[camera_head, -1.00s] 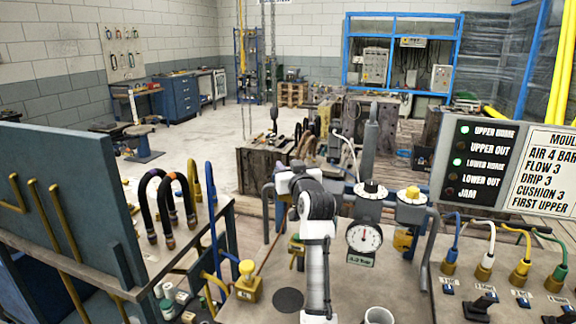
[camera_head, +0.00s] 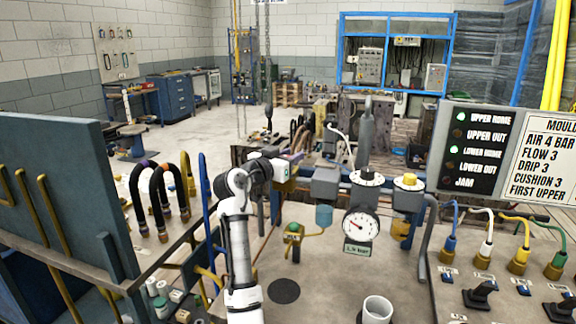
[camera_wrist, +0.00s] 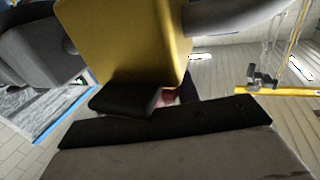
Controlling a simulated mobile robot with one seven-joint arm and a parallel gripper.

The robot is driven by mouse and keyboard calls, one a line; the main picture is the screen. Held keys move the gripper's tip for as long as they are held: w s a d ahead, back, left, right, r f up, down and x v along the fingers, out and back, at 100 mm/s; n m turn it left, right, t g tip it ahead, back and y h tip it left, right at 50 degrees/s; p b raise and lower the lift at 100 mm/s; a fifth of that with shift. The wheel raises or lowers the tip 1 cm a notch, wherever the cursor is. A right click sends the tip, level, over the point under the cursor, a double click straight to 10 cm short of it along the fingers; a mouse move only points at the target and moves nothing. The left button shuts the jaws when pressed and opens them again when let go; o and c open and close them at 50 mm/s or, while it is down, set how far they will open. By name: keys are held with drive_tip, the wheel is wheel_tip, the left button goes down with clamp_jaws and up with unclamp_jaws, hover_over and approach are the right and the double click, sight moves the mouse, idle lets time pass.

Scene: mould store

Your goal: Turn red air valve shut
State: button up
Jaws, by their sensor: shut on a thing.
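My gripper is at the far end of my white arm, beside the grey air pipework; in the head view its fingers are hard to make out. In the wrist view, my gripper (camera_wrist: 160,102) has dark finger pads closed around a small reddish piece (camera_wrist: 171,97), which looks like the red air valve's handle. Most of it is hidden by the pads. A yellow block (camera_wrist: 135,40) fills the view just beyond the fingers. The white pressure gauge (camera_head: 360,225) hangs to the right of my gripper, with a label of about 1 bar, its digits blurred.
A yellow-topped regulator (camera_head: 408,182) and a bowl below it stand right of the gauge. A white cup (camera_head: 377,310) stands on the bench in front. A signal panel (camera_head: 480,152) and hose fittings are at the right. A blue-grey board (camera_head: 60,195) is at the left.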

drive_tip(key=m+g+h, duration=0.1)
drive_tip(key=m+g+h+b, duration=0.1)
drive_tip(key=h, duration=0.1)
drive_tip(key=shift+s+d+f+m+g, duration=0.1)
drive_tip(key=shift+s+m+g, duration=0.05)
drive_tip(key=shift+m+g, duration=0.2)
drive_tip(key=shift+s+d+m+g+h, duration=0.15)
drive_tip(key=shift+m+g+h, duration=0.95)
drive_tip(key=shift+g, duration=0.55)
drive_tip(key=shift+m+g, duration=0.25)
drive_tip(key=shift+g, duration=0.05)
drive_tip(key=o, duration=1)
drive_tip(key=b+v, duration=0.3)
drive_tip(key=v, duration=1.1)
drive_tip(key=shift+d+b, duration=0.1)
drive_tip(key=shift+b, duration=0.25)
